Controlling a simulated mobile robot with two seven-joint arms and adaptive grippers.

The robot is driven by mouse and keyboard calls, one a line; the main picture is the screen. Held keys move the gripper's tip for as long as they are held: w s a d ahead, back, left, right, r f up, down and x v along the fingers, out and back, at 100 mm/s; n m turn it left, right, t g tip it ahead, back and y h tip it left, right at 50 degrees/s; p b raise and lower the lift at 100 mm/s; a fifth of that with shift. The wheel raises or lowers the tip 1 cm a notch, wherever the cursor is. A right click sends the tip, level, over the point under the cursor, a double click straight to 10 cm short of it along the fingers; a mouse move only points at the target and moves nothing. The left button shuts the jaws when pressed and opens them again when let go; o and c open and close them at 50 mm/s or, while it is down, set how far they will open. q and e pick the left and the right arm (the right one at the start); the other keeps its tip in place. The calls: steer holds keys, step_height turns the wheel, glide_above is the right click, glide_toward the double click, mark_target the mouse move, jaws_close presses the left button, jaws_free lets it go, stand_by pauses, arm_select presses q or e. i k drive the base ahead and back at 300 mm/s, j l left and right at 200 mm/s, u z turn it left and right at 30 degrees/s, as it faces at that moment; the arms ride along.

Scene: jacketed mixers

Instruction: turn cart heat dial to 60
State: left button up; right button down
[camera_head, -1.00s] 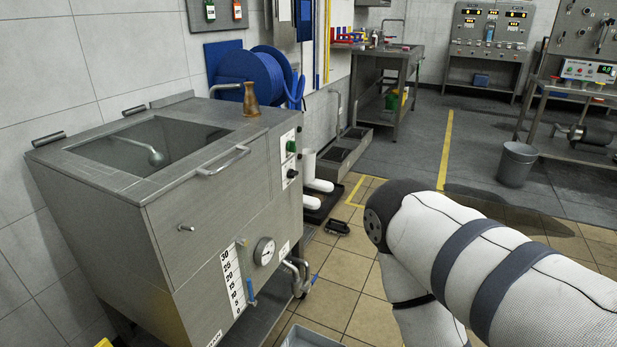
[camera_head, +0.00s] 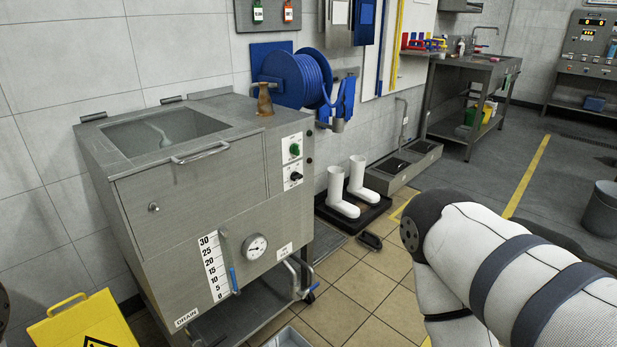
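A steel jacketed mixer cart (camera_head: 190,190) stands at the left in the head view, with an open rectangular well on top. A small white control panel (camera_head: 292,163) is on the right end of its front. The panel carries a green knob (camera_head: 294,150) and, below it, a black dial (camera_head: 295,176); the dial's markings are too small to read. A round gauge (camera_head: 255,247) and a 0 to 30 level scale (camera_head: 215,268) are lower on the front. My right arm crosses the lower right, apart from the cart. Neither gripper is in view.
A yellow floor sign (camera_head: 85,322) stands at the lower left. White boots (camera_head: 341,192) stand in a black tray beside the cart. A brush (camera_head: 369,240) lies on the floor. A grey bin (camera_head: 602,209) is at the right. Tiled floor right of the cart is mostly clear.

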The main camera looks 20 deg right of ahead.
mark_target(296, 176)
steer(key=i+l+u, duration=0.2)
steer(key=l, duration=0.55)
steer(key=l+u, duration=0.15)
steer(key=l, duration=0.55)
steer(key=i+l+u, duration=0.1)
steer(key=l, duration=0.35)
steer(key=i+l+u, duration=0.15)
steer(key=l, duration=0.35)
steer(key=l+u, duration=0.1)
steer(key=l, duration=0.4)
steer(key=i+l+u, duration=0.1)
steer(key=l, duration=0.2)
steer(key=i+l, duration=0.2)
steer(key=i+l+u, duration=0.15)
steer(key=l, duration=0.25)
steer(key=i+l+u, duration=0.1)
steer(key=l, duration=0.2)
